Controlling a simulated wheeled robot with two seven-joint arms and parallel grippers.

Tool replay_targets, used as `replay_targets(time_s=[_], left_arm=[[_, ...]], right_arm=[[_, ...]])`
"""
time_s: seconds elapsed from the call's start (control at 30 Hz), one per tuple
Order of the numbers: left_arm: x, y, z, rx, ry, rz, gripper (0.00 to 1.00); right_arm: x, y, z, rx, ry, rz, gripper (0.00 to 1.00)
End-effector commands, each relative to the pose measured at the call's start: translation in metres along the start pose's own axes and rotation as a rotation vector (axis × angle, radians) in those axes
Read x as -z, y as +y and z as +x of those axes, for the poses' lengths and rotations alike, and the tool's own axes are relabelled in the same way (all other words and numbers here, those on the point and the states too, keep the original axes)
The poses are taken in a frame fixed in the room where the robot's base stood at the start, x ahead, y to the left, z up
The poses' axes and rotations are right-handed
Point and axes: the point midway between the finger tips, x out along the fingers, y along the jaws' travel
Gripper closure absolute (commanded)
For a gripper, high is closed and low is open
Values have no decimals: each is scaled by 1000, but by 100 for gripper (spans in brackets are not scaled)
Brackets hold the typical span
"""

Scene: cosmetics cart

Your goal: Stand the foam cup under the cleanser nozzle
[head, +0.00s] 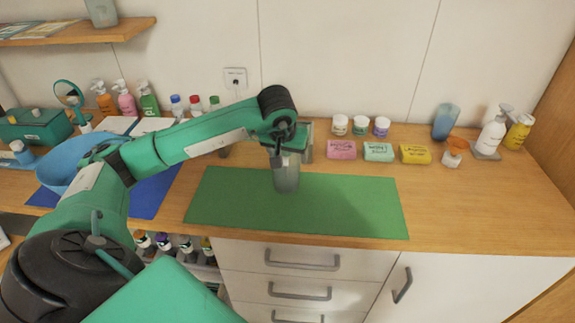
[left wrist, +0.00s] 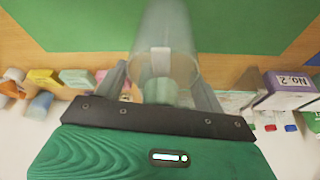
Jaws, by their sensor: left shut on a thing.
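A translucent grey cup (head: 287,177), likely the foam cup, is upright over the green mat. My left gripper (head: 287,153) is shut on its upper part. The left wrist view shows the clear cup (left wrist: 166,45) between the two fingers (left wrist: 162,88). I cannot tell whether its base touches the mat. A white pump bottle (head: 491,135), likely the cleanser, stands at the far right, well apart from the cup. Its nozzle (head: 505,107) is at the top, and a small grey pad (head: 485,153) lies at its foot. My right gripper is out of view.
The green mat (head: 350,205) is otherwise bare. Soap bars (head: 378,152) and small jars (head: 360,125) lie behind it. A blue tumbler (head: 446,121), an orange-topped jar (head: 454,151) and a yellow bottle (head: 519,132) crowd around the pump bottle. A blue bowl (head: 78,162) is left.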

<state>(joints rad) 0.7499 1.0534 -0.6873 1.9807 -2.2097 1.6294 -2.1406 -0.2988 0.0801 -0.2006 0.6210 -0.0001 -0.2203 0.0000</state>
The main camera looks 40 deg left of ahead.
Motion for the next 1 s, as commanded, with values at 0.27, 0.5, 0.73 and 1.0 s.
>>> replay_targets(time_s=[0.27,0.5,0.73,1.0], left_arm=[[-7,0,16,0,-1,0,74],[-18,0,43,0,-2,0,74],[-19,0,47,0,1,0,74],[-20,0,50,0,0,0,16]], right_arm=[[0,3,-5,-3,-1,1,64],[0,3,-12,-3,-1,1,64],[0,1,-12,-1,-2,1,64],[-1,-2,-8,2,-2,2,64]])
